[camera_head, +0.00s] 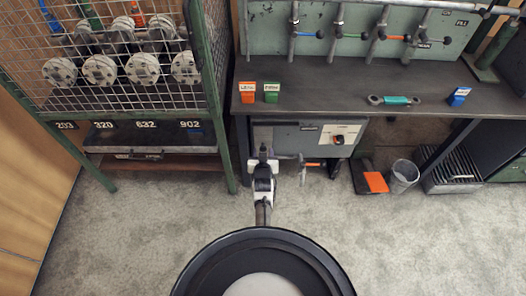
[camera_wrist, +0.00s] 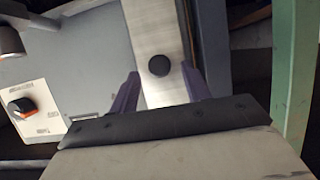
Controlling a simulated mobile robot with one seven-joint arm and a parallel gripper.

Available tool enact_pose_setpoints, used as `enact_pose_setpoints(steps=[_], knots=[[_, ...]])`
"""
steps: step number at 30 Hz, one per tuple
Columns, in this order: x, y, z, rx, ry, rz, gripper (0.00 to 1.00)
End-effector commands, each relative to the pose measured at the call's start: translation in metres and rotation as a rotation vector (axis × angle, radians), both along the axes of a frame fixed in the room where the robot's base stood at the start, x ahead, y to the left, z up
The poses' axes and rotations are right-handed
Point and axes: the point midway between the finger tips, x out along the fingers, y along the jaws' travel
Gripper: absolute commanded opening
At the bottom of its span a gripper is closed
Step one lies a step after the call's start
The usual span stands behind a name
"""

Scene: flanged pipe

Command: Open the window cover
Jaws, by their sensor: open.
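A pale brushed-metal plate, which I take to be the window cover (camera_wrist: 158,28), runs up the middle of the wrist view. It carries a round dark knob (camera_wrist: 159,65). My gripper (camera_wrist: 160,72) is open, with one purple finger on each side of the knob in the picture. I cannot tell how deep the fingers reach or whether they touch it. In the head view my gripper (camera_head: 263,153) is in front of the left part of a grey box (camera_head: 289,135) under the workbench. My arm hides the plate there.
The box has a control dial (camera_head: 338,139) on its right. A valve with an orange handle (camera_head: 313,165) stands just right of my gripper. A green-framed mesh rack (camera_head: 213,100) is close on the left. A bin (camera_head: 403,174) stands to the right. The workbench (camera_head: 330,90) is above.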

Motion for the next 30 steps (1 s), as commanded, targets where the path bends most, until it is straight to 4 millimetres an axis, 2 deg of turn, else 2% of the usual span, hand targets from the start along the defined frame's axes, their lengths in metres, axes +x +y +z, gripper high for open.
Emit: enact_pose_setpoints(steps=[6,16,27,30], knots=[[0.016,0.0,-0.007,0.001,0.001,0.0,0.48],[0.018,0.0,-0.008,0.001,0.0,0.0,0.48],[0.018,0.0,-0.008,0.001,0.0,0.0,0.0],[0.018,0.0,-0.008,0.001,0.0,0.0,0.0]])
